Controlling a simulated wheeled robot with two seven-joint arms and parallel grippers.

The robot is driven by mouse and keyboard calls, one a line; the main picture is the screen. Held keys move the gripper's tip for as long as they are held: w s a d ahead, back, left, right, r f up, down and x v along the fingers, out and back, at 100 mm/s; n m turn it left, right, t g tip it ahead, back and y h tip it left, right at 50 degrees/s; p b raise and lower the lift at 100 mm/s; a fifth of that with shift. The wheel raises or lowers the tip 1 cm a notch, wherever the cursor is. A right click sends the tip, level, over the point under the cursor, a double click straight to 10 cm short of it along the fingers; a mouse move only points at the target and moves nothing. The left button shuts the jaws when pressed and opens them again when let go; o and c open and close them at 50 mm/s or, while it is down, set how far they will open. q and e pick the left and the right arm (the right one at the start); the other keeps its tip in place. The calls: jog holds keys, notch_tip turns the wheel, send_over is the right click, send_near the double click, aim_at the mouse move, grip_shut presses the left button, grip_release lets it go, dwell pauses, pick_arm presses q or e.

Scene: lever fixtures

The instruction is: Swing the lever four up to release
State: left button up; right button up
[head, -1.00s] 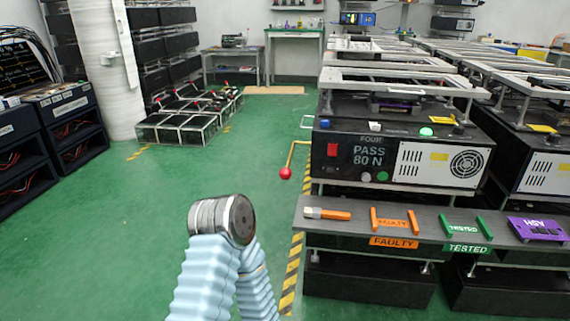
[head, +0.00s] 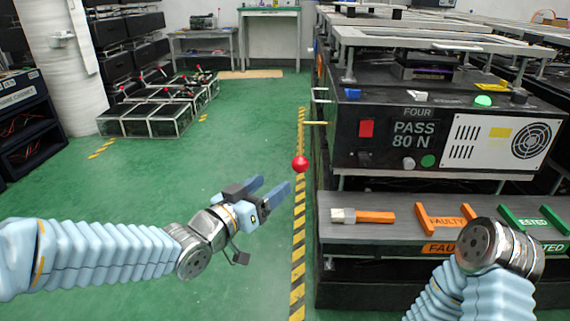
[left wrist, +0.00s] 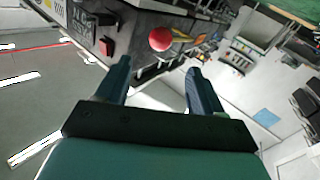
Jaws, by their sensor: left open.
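The lever of fixture four is a yellow bar (head: 316,123) on the left side of the black box marked FOUR (head: 417,113). Its red ball knob (head: 300,163) hangs below the bar's outer end. My left gripper (head: 279,188) is open and empty, just left of and below the knob in the head view. In the left wrist view the red knob (left wrist: 160,38) shows beyond and between the open fingertips (left wrist: 157,70), apart from them. My right gripper is out of view; only a link of that arm shows at the lower right.
A grey shelf (head: 350,233) in front of the box holds an orange-handled brush (head: 365,215) and orange and green brackets. Striped floor tape (head: 298,255) runs beside it. Green floor (head: 140,185) is clear to the left.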

aim_at(296, 167)
pick_arm(q)
jog(key=x, duration=1.2)
jog(key=shift+w, duration=0.1)
jog(key=shift+f, duration=0.1)
grip_shut()
jog(key=shift+d, duration=0.1)
